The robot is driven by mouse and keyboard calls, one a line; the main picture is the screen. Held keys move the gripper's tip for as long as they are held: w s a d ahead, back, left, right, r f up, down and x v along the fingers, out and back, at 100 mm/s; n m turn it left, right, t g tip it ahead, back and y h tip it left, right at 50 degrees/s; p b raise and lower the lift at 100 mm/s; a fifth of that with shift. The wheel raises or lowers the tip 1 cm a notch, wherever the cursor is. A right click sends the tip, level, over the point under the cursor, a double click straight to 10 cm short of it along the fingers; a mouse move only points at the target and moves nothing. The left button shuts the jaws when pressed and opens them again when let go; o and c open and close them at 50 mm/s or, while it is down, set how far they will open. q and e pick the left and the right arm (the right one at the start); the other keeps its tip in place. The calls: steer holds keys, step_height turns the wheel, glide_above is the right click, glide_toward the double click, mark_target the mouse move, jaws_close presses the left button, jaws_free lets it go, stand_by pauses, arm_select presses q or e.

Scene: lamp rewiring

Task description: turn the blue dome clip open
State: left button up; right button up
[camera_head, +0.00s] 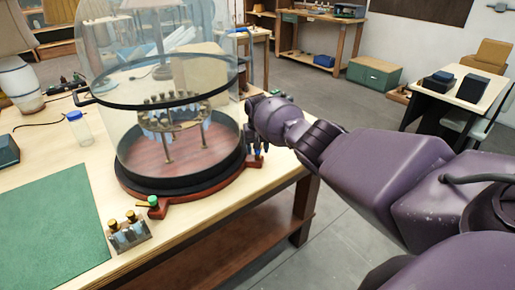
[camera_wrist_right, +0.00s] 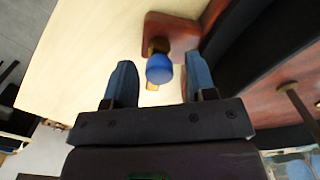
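The blue dome clip (camera_wrist_right: 159,68) shows in the right wrist view as a round blue knob on a brass-coloured part, on a reddish-brown tab of the dome's base. My right gripper (camera_wrist_right: 160,78) is open, with one finger on each side of the knob in that view and a gap on both sides. In the head view, the right gripper (camera_head: 262,152) points down at the right side of the glass dome (camera_head: 135,140); the blue knob cannot be made out there. A green clip (camera_head: 153,201) sits at the base's front. My left gripper is out of view.
The dome stands on a dark ring and wooden base over a small stand with parts. A small metal block with yellow-topped posts (camera_head: 127,232), a green mat (camera_head: 50,225) and a blue-capped jar (camera_head: 78,128) are on the table. The table's right edge is close to my right gripper.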

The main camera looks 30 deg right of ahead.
steer(key=shift+r, duration=0.35)
step_height(320, 180, up, 9)
steer(key=shift+f+p, duration=0.1)
steer(key=shift+p, duration=1.15)
steer(key=shift+r, duration=0.65)
